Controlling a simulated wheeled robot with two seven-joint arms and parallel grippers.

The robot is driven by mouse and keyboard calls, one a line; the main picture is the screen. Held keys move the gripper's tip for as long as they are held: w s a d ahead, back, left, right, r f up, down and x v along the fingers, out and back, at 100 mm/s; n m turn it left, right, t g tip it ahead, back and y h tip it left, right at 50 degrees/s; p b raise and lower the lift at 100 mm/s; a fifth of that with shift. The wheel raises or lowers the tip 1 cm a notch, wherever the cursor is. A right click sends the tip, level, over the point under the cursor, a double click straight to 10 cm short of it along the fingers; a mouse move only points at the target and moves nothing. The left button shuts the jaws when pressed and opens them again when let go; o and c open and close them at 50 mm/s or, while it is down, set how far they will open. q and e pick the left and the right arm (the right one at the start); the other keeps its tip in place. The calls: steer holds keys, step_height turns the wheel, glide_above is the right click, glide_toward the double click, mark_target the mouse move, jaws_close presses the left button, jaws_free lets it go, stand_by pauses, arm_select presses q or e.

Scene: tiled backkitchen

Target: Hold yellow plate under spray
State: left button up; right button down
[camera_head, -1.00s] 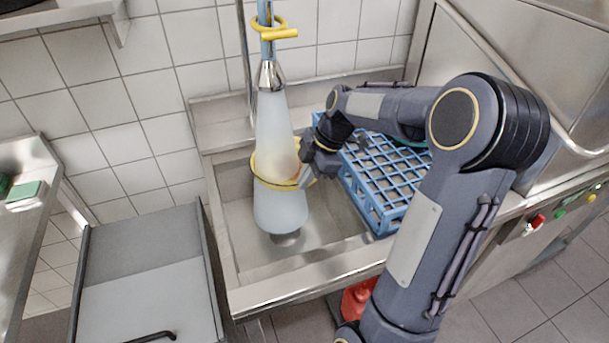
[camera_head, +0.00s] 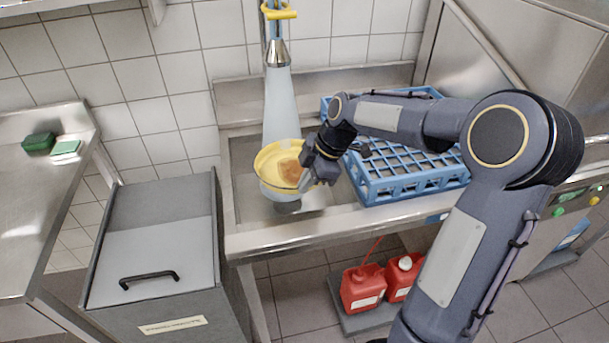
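The yellow plate (camera_head: 266,166) is tilted in the spray over the sink, with an orange-brown patch (camera_head: 291,170) on its face. My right gripper (camera_head: 306,178) is at the plate's right edge and appears shut on its rim; the fingertips are partly hidden. The pale spray cone (camera_head: 281,105) comes down from the metal spray head (camera_head: 277,53) onto the plate, and some shows below it. My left gripper is not in view.
A blue dish rack (camera_head: 400,185) stands right of the plate, under my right forearm. The sink's front rim (camera_head: 300,232) is below. A grey lidded bin (camera_head: 160,250) stands at left; red canisters (camera_head: 362,288) are under the counter.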

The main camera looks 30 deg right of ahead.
steer(key=s+a+b, duration=0.1)
steer(key=s, duration=0.6)
steer(key=shift+s+a, duration=0.2)
steer(key=shift+a, duration=0.2)
